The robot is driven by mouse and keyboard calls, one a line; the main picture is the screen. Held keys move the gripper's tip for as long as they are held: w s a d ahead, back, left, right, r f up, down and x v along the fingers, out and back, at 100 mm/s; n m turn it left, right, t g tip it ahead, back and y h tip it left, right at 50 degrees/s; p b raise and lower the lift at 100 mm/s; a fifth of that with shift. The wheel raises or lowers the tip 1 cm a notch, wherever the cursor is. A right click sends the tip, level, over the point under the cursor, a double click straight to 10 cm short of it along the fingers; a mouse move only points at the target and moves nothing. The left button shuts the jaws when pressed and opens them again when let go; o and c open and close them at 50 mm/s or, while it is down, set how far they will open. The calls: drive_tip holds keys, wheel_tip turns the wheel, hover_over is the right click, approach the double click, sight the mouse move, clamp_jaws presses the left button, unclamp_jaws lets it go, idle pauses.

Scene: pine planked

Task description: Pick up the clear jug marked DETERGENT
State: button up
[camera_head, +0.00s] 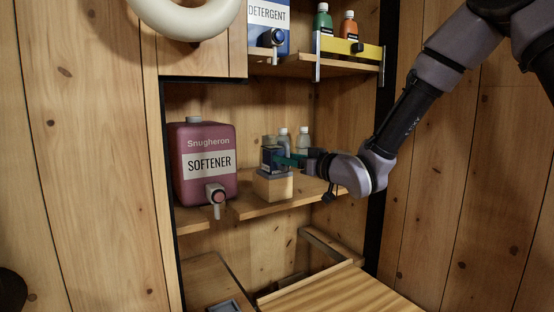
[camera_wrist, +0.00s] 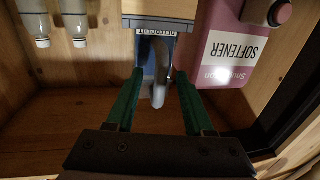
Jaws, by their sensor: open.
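A small jug (camera_head: 268,154) with dark blue contents stands on a wooden block on the middle shelf. In the wrist view, which is upside down, the jug (camera_wrist: 142,46) shows a label reading DETERGENT and a grey curved handle. My gripper (camera_head: 284,160) is at the jug, reaching in from the right, and partly hides it. In the wrist view my gripper (camera_wrist: 160,76) is open, with one green finger on each side of the handle. I cannot tell whether either finger touches it.
The wooden block (camera_head: 272,187) rests on the shelf (camera_head: 262,209). A large pink SOFTENER container (camera_head: 204,140) with a tap stands left. Clear bottles (camera_head: 303,138) stand behind. A large DETERGENT container (camera_head: 268,14) and small bottles (camera_head: 348,26) are on the upper shelf.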

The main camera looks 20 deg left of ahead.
drive_tip(key=shift+w+a, duration=0.15)
drive_tip(key=shift+a, duration=0.15)
clamp_jaws()
idle(1.2)
